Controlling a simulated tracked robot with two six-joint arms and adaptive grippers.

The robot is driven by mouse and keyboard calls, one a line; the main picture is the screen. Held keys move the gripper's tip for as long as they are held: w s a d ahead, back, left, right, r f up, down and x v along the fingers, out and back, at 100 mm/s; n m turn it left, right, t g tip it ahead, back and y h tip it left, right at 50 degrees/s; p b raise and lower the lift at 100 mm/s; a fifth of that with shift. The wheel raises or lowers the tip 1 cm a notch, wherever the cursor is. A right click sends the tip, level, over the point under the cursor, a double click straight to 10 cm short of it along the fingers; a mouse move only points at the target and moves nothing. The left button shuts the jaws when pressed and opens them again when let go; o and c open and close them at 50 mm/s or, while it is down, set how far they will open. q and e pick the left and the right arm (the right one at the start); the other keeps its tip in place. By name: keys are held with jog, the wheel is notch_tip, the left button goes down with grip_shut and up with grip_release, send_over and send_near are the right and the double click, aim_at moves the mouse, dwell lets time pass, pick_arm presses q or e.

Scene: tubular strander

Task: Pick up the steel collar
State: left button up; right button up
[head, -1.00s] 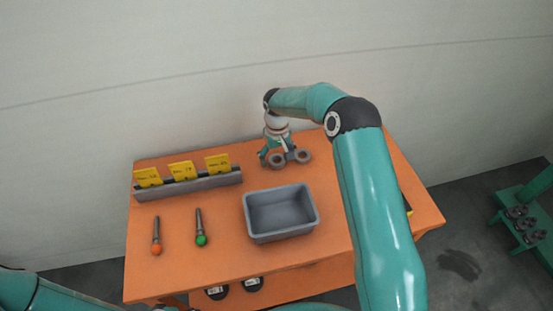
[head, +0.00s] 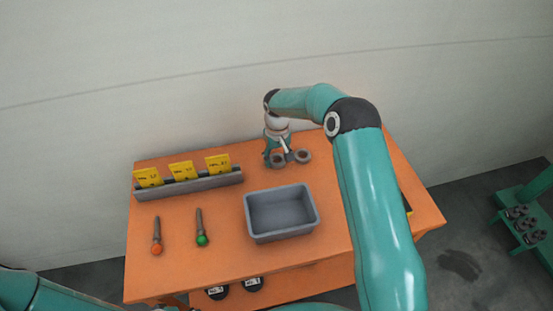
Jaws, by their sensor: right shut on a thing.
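Two dark steel collars lie at the back of the orange table, behind the grey bin. My right gripper (head: 277,158) points down there and is shut on the left steel collar (head: 276,161), which is partly covered by the fingers. The collar seems to be at table height; I cannot tell whether it touches the table. The other steel collar (head: 303,156) lies just to the right, close to the fingers. Part of my left arm shows at the lower left, but its gripper is not in view.
The grey bin (head: 281,235) stands empty in front of the collars. A grey rack with yellow cards (head: 182,171) is at the left. An orange-tipped tool (head: 157,236) and a green-tipped tool (head: 201,228) lie in front of it on the orange table (head: 180,270).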

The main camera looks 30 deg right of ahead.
jog(key=shift+r, duration=0.2)
jog(key=shift+r, duration=0.6)
notch_tip(320, 180, up, 18)
jog(key=b, duration=0.1)
jog(key=shift+r+b, duration=0.25)
jog(key=shift+b, duration=0.15)
dwell(0.3)
